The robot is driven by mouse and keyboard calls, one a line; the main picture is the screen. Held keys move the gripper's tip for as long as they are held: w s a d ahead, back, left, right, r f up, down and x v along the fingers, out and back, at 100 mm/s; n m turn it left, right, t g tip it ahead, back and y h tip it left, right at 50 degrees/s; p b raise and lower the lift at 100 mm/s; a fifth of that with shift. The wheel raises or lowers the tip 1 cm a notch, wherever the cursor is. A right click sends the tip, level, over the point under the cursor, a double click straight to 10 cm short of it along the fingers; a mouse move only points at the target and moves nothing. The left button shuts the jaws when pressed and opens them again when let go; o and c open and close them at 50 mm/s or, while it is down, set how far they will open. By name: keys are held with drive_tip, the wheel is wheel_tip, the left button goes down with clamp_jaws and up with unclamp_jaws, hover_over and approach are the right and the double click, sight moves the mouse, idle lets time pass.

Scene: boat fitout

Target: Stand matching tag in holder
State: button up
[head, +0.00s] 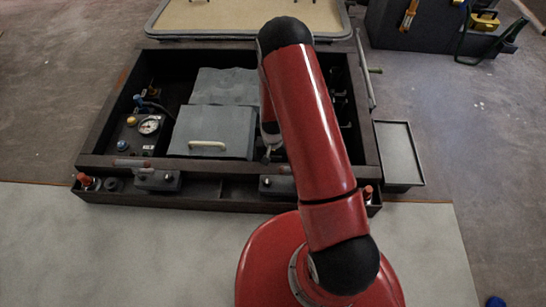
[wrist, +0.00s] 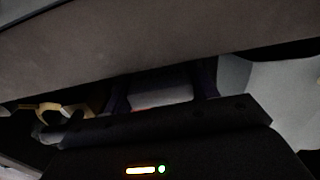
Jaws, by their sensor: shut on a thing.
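My gripper (wrist: 162,86) shows in the wrist view with its two dark fingers apart and a pale, flat piece with a reddish edge, seemingly a tag (wrist: 161,98), shut between them. Any marking on it is too dark to read. In the head view my red arm hides most of the gripper; a small part of the wrist end shows over the tray's right half. Two grey blocks that look like holders sit on the front rail, one at left (head: 157,180) and one at right (head: 277,185), partly behind my arm. A thin tag-like strip (head: 131,163) lies near the left block.
A dark frame (head: 92,137) encloses a grey lidded box (head: 212,132) with a pale handle and a gauge panel (head: 148,126). A small grey side tray (head: 399,152) is at right. Tools lie at back right. Red-topped posts (head: 84,180) stand at the front corners.

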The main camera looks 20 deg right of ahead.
drive_tip(key=shift+f, duration=0.35)
drive_tip(key=o, duration=0.8)
drive_tip(key=shift+o, duration=0.9)
drive_tip(key=shift+r, duration=0.2)
drive_tip(key=shift+o, duration=0.4)
wheel_tip(320, 180, up, 8)
drive_tip(key=shift+r+p, duration=0.1)
drive_tip(key=shift+p, duration=0.55)
drive_tip(key=s+r+n+t+p, duration=0.1)
drive_tip(key=s+r+p, duration=0.1)
drive_tip(key=r, duration=1.2)
drive_tip(key=s+r+n+t+p, duration=0.1)
drive_tip(key=s+r+t+p, duration=0.1)
drive_tip(key=r, duration=1.3)
drive_tip(key=s+r+n+t+p, duration=0.1)
drive_tip(key=s+r+p, duration=0.3)
drive_tip(key=s+r, duration=1.4)
drive_tip(key=shift+r+n+t, duration=0.3)
drive_tip(key=shift+r+t, duration=0.05)
drive_tip(key=shift+t, duration=0.45)
